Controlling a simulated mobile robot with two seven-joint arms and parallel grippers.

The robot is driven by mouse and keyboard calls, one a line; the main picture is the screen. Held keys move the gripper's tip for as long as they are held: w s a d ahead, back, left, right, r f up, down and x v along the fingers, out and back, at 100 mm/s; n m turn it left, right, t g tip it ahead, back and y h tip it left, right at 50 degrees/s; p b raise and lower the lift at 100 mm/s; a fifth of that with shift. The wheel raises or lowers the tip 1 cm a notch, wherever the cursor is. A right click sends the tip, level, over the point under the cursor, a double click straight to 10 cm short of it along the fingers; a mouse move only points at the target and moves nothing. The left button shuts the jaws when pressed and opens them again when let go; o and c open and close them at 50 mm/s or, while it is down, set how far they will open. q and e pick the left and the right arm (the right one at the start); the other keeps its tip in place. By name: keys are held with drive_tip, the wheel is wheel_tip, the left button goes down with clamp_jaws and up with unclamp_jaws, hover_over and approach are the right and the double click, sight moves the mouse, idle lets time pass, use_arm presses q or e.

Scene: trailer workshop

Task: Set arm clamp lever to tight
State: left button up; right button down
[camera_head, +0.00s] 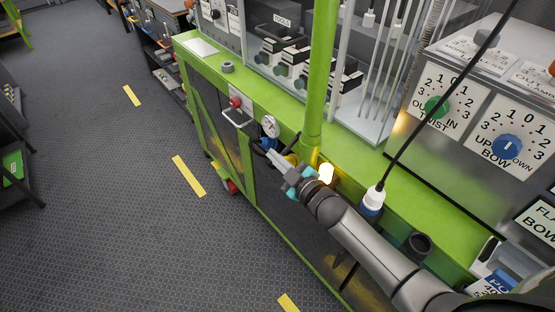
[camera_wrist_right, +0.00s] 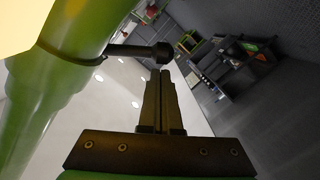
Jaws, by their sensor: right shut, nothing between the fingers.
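The clamp lever (camera_wrist_right: 135,50) is a dark rod with a round black knob at its end. In the right wrist view it sticks out from a collar on the green post (camera_wrist_right: 75,40). My right gripper (camera_wrist_right: 160,75) is shut and empty, its fingertips just below the knob in that view; I cannot tell if they touch. In the head view my right gripper (camera_head: 272,155) is beside the foot of the green post (camera_head: 318,80), over the bench's front edge. The lever is not clearly made out there. My left gripper is not in view.
A black cable runs down to a white-and-blue plug (camera_head: 373,198) right of the post. Dial panels (camera_head: 445,105) stand at right. The floor (camera_head: 110,200) at left is clear.

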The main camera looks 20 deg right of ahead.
drive_tip(key=shift+d+f, duration=0.15)
drive_tip(key=shift+f, duration=0.05)
drive_tip(key=shift+f, duration=0.1)
drive_tip(key=shift+d+f+n+b, duration=0.2)
drive_tip(key=shift+n+b, duration=0.1)
drive_tip(key=shift+b, duration=0.1)
drive_tip(key=shift+f, duration=0.2)
drive_tip(key=shift+w+d+f+n+t+h+b, duration=0.2)
drive_tip(key=shift+d+f+n+b, duration=0.35)
drive_tip(key=shift+n+b, duration=0.6)
drive_tip(key=shift+w+d+f+n+t+h+b, duration=0.15)
drive_tip(key=shift+d+f+n+b, duration=0.4)
drive_tip(key=shift+n+b, duration=0.55)
drive_tip(key=shift+w+d+f+n+t+h+b, duration=0.15)
drive_tip(key=shift+d+f+n+b, duration=0.25)
drive_tip(key=shift+f+n+b, duration=0.55)
drive_tip(key=shift+w+r+b, duration=0.1)
drive_tip(key=shift+r+b, duration=0.15)
drive_tip(key=shift+b, duration=0.05)
